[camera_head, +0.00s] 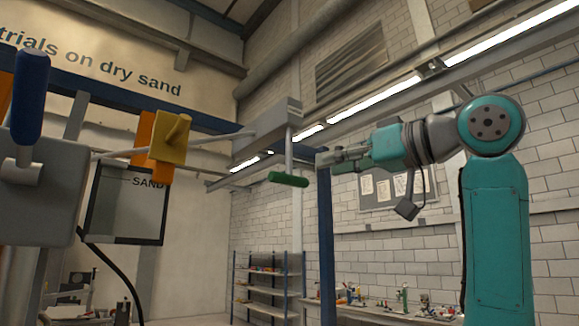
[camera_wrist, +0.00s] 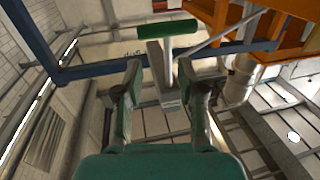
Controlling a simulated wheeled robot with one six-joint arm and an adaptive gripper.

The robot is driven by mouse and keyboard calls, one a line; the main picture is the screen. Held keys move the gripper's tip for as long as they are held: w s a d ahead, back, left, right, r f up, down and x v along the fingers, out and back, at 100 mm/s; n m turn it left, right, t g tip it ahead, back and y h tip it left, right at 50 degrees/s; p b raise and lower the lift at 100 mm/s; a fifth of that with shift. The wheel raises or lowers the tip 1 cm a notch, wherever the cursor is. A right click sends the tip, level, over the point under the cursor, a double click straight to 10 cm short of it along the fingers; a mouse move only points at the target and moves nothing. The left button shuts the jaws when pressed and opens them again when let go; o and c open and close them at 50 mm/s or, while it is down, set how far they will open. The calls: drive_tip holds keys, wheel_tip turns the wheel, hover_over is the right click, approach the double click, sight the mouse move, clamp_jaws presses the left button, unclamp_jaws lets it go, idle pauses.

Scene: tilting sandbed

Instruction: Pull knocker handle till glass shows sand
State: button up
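The green knocker handle (camera_head: 288,179) is a crossbar at the lower end of a grey rod hanging from a grey arm. It also shows in the wrist view (camera_wrist: 167,29), beyond my fingertips. My gripper (camera_head: 322,159) is to the right of the handle and a little higher in the head view, apart from it. In the wrist view its two green-padded fingers (camera_wrist: 160,75) are spread with nothing between them. The glass (camera_head: 122,210), a dark-framed pane with a "SAND" label, is at the left. It looks mostly clear, with a darker strip along its bottom; I cannot tell whether that is sand.
A blue-handled lever (camera_head: 29,95) on a grey box stands at the far left. A blue post (camera_head: 325,240) rises below my gripper. Shelves (camera_head: 268,285) and a cluttered bench (camera_head: 385,308) stand behind.

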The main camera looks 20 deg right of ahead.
sight(289, 174)
drive_tip(key=x, duration=0.6)
drive_tip(key=a+r+x, duration=0.1)
drive_tip(key=x, duration=0.3)
drive_tip(key=shift+s+r, duration=0.1)
drive_tip(key=shift+s, duration=0.25)
drive_tip(key=shift+c, duration=0.2)
clamp_jaws()
